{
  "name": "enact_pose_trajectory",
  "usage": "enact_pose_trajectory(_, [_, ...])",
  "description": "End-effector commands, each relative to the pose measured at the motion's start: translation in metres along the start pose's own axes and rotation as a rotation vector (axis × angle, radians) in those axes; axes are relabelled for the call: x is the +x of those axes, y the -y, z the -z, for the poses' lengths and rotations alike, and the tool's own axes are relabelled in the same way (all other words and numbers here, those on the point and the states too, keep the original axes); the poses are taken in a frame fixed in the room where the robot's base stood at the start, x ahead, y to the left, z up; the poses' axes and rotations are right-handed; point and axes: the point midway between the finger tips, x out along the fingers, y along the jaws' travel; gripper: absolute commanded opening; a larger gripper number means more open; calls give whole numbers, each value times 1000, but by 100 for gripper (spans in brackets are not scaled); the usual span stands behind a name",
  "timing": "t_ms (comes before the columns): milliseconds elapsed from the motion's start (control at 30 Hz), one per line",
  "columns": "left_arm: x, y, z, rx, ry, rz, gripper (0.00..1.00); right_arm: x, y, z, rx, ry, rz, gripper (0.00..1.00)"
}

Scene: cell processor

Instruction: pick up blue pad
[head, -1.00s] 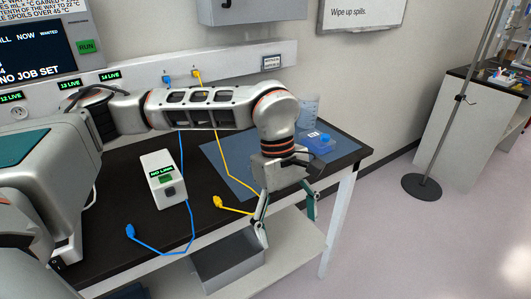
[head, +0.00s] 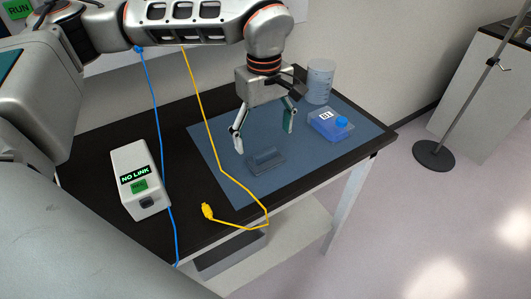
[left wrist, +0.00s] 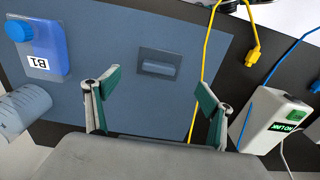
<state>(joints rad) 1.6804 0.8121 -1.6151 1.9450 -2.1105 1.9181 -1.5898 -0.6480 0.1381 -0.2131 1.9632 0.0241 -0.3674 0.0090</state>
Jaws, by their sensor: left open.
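A small dark blue pad with a raised grip block (head: 266,160) lies flat on the large blue mat (head: 205,140) on the black table. The pad also shows in the left wrist view (left wrist: 158,64), ahead of the fingers and between their lines. I cannot tell whether the task's blue pad is this small piece or the mat. My left gripper (head: 264,136) points down above the mat, with its fingers apart and nothing between them. The fingers also show in the left wrist view (left wrist: 157,84). The small pad is below the fingertips, not touched. My right gripper is out of view.
A blue flask labelled B1 (head: 326,126) lies right of the pad, with a clear graduated beaker (head: 320,80) behind it. A yellow cable (head: 222,170) crosses the mat's left part. A white NO LINK box (head: 138,178) and blue cable (head: 163,150) are further left.

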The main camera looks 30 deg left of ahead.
Motion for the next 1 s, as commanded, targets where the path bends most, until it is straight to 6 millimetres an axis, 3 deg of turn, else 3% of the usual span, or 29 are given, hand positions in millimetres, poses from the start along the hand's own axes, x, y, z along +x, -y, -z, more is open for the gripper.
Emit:
enact_pose_trajectory(500, [61, -2, -1, 1, 1, 1, 82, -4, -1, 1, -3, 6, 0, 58])
enact_pose_trajectory(767, [64, -3, 0, 1, 1, -1, 82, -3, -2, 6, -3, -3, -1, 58])
enact_pose_trajectory(800, [64, -3, 0, 0, 1, -1, 79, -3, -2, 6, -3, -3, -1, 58])
enact_pose_trajectory(933, [64, -3, 0, 0, 1, -1, 46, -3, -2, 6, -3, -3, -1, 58])
enact_pose_trajectory(1000, [64, -3, 0, 0, 1, -1, 44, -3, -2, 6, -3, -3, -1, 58])
